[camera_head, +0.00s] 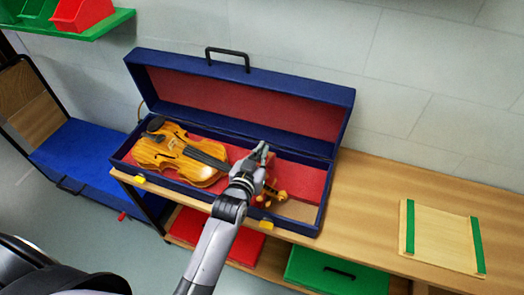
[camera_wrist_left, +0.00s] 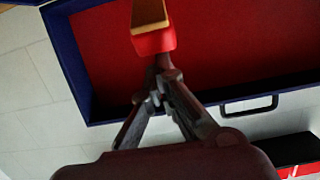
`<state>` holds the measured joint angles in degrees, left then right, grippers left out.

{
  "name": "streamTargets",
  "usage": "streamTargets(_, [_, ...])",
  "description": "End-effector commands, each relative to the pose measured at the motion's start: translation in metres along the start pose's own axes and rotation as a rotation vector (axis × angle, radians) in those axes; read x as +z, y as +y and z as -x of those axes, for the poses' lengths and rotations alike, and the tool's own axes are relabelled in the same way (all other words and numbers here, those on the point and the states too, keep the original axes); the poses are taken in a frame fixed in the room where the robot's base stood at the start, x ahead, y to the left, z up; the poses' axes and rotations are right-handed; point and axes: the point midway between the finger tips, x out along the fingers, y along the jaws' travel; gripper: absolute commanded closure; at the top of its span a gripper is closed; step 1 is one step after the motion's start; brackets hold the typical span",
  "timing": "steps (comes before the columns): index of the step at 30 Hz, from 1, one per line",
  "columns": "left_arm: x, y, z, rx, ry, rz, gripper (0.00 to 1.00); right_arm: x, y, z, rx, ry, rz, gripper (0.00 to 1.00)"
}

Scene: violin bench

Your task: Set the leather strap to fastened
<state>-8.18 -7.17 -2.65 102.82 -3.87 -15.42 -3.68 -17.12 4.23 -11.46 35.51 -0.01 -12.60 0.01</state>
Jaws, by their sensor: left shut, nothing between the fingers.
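A brown-tan strip with a red end (camera_wrist_left: 151,25) comes down from the top of the left wrist view; it looks like the leather strap. I cannot make the strap out in the head view, and whether it is fastened does not show. My left gripper (camera_head: 263,148) is shut and empty above the violin's neck, inside the open case. In the left wrist view its fingertips (camera_wrist_left: 162,68) come together just below the strip's red end; I cannot tell if they touch it. The violin (camera_head: 178,156) lies in the blue case (camera_head: 335,98). My right gripper is not in view.
The case stands on a wooden bench (camera_head: 365,185), its lid up, handle (camera_head: 228,58) on top. A wooden board with green edges (camera_head: 440,237) lies at the right. A green box (camera_head: 335,275) sits below the bench. A green shelf (camera_head: 105,27) is at the upper left.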

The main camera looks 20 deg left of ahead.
Motion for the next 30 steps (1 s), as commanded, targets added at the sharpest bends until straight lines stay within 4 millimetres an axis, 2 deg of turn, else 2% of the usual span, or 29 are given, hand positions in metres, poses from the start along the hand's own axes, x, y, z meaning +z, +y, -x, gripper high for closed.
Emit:
streamTargets(7, [0.004, 0.0, 0.001, 0.0, 0.011, 0.0, 1.0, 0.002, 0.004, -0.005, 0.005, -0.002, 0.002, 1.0])
streamTargets(14, [0.012, 0.0, 0.005, 0.0, 0.058, 0.0, 1.0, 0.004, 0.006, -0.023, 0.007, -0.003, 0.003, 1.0])
streamTargets(20, [0.029, 0.0, 0.01, 0.0, 0.145, 0.0, 1.0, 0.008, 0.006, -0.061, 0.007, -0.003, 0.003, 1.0])
streamTargets(24, [0.041, 0.0, 0.015, 0.0, 0.301, 0.0, 1.0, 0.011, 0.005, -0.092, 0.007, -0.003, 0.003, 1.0])
streamTargets(27, [0.045, 0.0, 0.018, 0.001, 0.408, -0.001, 1.0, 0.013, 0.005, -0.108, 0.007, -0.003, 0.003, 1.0])
streamTargets(30, [0.046, 0.0, 0.023, 0.0, 0.416, 0.001, 1.0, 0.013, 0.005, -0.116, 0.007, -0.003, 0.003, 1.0])
